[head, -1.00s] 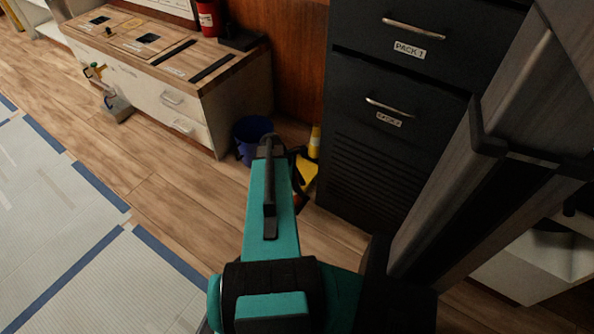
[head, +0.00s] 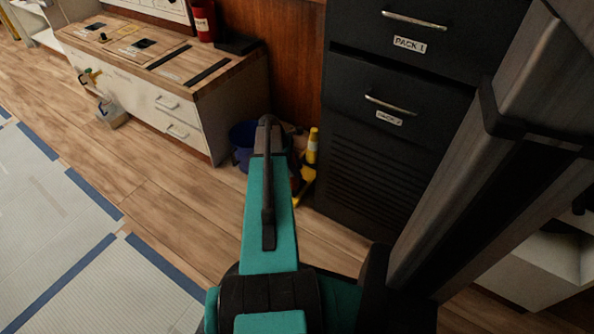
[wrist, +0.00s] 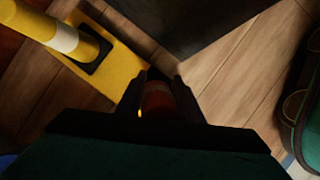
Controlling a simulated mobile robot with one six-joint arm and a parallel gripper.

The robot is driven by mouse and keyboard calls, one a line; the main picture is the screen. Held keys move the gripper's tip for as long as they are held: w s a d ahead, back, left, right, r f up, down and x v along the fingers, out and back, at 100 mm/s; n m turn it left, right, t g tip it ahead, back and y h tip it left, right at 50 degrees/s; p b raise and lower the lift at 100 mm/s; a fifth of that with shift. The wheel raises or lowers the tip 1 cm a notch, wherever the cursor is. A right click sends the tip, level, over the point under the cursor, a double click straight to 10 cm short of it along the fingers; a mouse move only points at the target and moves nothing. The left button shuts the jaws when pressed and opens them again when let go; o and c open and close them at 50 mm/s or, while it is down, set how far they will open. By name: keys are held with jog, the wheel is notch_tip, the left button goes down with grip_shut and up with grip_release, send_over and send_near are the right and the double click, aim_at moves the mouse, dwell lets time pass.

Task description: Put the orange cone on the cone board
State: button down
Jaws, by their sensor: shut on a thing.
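My gripper (wrist: 161,78) is in the wrist view, shut on the orange cone (wrist: 158,98). The cone is dark, and only a reddish-orange part of it shows between the fingers. The yellow cone board (wrist: 118,65) lies on the floor just ahead and to the left of the fingertips in the wrist view. In the head view, my teal arm hides most of the gripper, and part of the yellow board (head: 306,184) shows beside the arm. I cannot tell whether the cone touches the board.
A yellow post with a white band (wrist: 62,38) stands at the board's upper left; it also shows in the head view (head: 312,146). A dark cabinet (head: 395,140) is close on the right. A blue bucket (head: 241,140) is partly behind my arm.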

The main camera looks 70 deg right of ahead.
jog(key=shift+w+d, duration=0.3)
jog(key=shift+d, duration=0.55)
jog(key=shift+w+d+f+b, duration=0.15)
jog(key=shift+d+b, duration=0.15)
jog(key=shift+d, duration=0.1)
jog(key=shift+w+d+f+b, duration=0.15)
jog(key=shift+d+b, duration=0.1)
jog(key=shift+d, duration=0.15)
jog(key=shift+a+f+b, duration=0.2)
jog(key=shift+f+b, duration=0.85)
jog(key=shift+f, duration=0.55)
jog(key=c, duration=1.2)
grip_release()
jog(key=shift+f, duration=0.1)
